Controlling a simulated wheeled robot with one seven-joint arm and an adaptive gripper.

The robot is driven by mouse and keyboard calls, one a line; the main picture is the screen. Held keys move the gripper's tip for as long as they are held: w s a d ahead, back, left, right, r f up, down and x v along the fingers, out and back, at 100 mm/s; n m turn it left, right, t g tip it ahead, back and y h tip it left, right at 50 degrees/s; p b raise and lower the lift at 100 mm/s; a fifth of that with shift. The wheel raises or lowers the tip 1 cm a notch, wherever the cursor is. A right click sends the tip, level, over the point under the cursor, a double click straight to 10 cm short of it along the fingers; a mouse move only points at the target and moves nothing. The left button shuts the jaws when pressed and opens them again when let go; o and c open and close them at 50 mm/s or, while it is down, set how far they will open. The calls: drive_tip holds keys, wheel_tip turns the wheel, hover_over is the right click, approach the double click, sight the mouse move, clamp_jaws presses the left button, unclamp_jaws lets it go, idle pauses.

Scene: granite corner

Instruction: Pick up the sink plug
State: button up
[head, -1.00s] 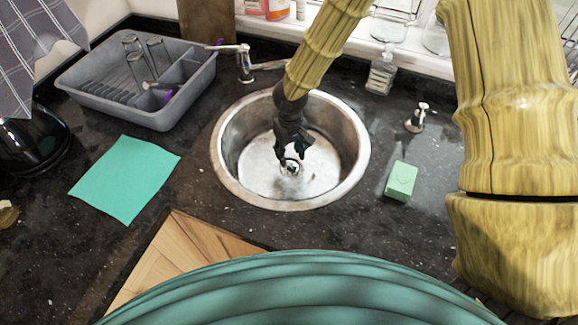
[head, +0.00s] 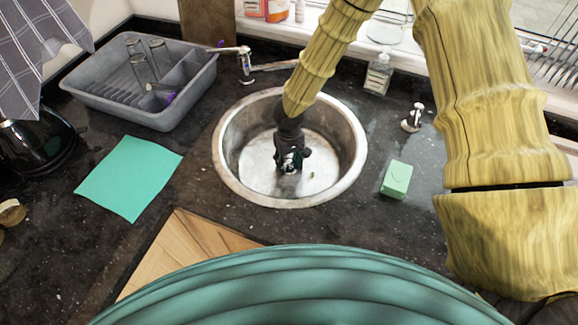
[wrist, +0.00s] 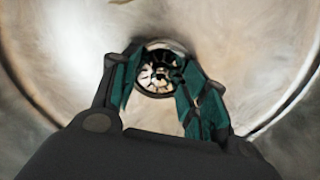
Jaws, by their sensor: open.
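The sink plug (wrist: 158,76) looks like a small round metal piece with dark gaps, sitting at the drain in the bottom of the round steel sink (head: 228,172). My gripper (head: 291,168) is down inside the sink, pointing at the drain, and hides most of the plug in the head view. In the wrist view my gripper (wrist: 160,82) is open, with one teal-padded finger on each side of the plug. The plug shows between the fingertips. I cannot tell whether the fingers touch it.
The sink wall surrounds my gripper. A tap (head: 246,66) stands behind it, with a grey dish rack (head: 115,99) at back left. A teal cloth (head: 130,177) lies left. A green block (head: 397,179) and a small metal-topped fitting (head: 412,118) are on the right.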

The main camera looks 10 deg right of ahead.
sight(289, 163)
clamp_jaws()
drive_tip(key=shift+r, duration=0.2)
wheel_tip(289, 163, up, 10)
drive_tip(key=b, duration=0.2)
drive_tip(key=shift+f, duration=0.15)
idle(0.4)
